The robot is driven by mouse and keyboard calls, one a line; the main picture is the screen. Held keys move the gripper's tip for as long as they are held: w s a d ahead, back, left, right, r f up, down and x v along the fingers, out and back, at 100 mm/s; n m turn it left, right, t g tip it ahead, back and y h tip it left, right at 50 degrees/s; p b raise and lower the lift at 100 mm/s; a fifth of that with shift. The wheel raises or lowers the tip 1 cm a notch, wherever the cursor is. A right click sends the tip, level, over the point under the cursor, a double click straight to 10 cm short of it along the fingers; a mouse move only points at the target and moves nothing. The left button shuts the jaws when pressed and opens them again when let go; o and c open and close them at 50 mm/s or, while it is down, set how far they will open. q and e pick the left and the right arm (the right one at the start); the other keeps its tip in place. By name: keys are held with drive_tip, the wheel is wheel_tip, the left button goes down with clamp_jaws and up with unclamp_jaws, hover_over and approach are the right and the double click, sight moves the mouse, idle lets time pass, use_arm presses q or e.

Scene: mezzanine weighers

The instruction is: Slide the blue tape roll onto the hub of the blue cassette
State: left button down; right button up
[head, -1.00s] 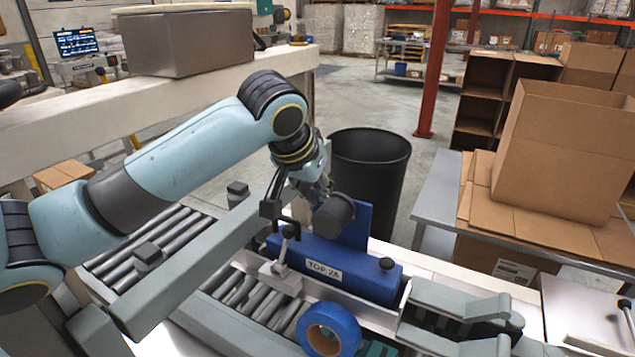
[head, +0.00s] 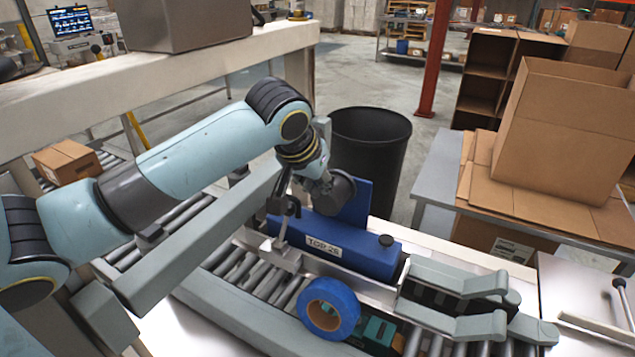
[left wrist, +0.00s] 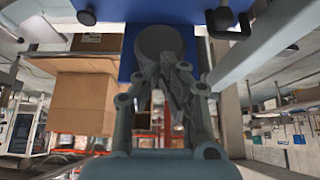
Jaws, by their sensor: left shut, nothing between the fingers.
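The blue tape roll (head: 349,302), with a tan core, rests on the conveyor rollers in front of the blue cassette (head: 365,260). The cassette is a long blue block with a white label and an upright blue plate. A dark grey round hub (head: 341,193) stands out from the plate; the left wrist view shows it too (left wrist: 160,42). My left gripper (head: 318,183) is at the hub's left side, shut and empty. In the left wrist view its fingers (left wrist: 170,82) overlap the hub's lower edge; I cannot tell whether they touch. My right gripper is not in view.
A small clamp with a black handle (head: 291,207) stands at the cassette's left front. Grey-green rails (head: 460,279) flank the conveyor at right. A black bin (head: 372,140) stands behind. A table with cardboard (head: 480,200) is at right. Teal pieces (head: 378,331) lie beside the roll.

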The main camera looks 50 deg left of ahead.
use_arm(q)
drive_tip(key=shift+w+a, duration=0.2)
drive_tip(key=shift+w, duration=0.45)
drive_tip(key=shift+w+a, duration=0.2)
drive_tip(key=shift+w, duration=0.45)
drive_tip(key=s+r, duration=0.1)
drive_tip(key=s, duration=0.1)
drive_tip(key=s+d+r, duration=0.1)
drive_tip(key=r, duration=0.1)
drive_tip(key=shift+s+d, duration=0.1)
drive_tip(key=shift+s, duration=0.3)
